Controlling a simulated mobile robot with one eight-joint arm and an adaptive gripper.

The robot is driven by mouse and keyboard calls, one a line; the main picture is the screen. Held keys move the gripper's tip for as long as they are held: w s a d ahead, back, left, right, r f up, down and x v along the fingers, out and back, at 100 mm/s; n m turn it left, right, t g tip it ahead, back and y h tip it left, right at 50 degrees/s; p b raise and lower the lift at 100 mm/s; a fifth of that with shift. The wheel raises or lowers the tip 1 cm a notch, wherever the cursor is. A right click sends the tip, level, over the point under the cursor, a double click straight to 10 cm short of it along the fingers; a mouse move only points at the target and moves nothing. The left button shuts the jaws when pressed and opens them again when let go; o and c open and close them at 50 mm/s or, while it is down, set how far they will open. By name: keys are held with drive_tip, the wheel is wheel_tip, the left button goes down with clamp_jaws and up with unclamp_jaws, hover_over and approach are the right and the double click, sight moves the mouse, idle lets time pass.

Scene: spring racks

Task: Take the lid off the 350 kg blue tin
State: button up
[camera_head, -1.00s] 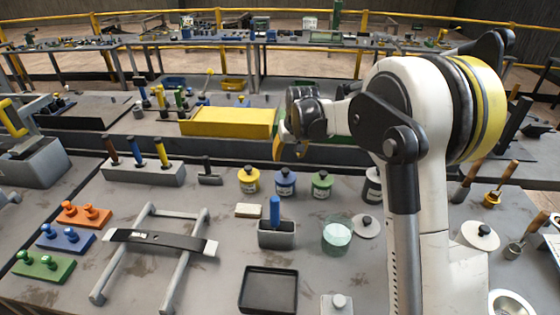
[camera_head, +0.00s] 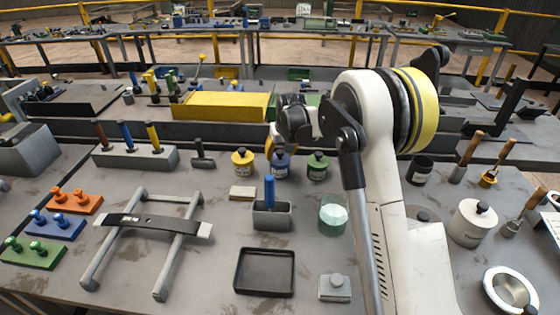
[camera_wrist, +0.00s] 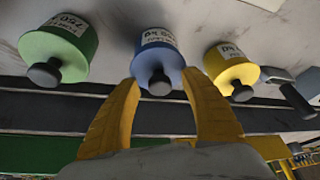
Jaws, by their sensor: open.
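The blue tin (camera_head: 280,168) stands between the yellow tin (camera_head: 243,162) and the green tin (camera_head: 317,166), in a row on the bench. In the wrist view the blue tin (camera_wrist: 158,56) is in the middle with its dark lid knob (camera_wrist: 159,84) facing me. Its label is upside down and only partly readable. My gripper (camera_wrist: 160,76) is open, its yellow fingers on either side of the blue tin's knob, apparently without closing on it. In the head view, my arm's end is just above and behind the blue tin, partly hiding its top.
The green tin (camera_wrist: 58,52) and yellow tin (camera_wrist: 231,68) stand close on both sides. A grey holder with a blue handle (camera_head: 270,190), a glass jar (camera_head: 333,215) and a black tray (camera_head: 265,272) are in front. A yellow box (camera_head: 220,106) lies behind.

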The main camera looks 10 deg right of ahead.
clamp_jaws()
drive_tip(key=shift+r, duration=0.15)
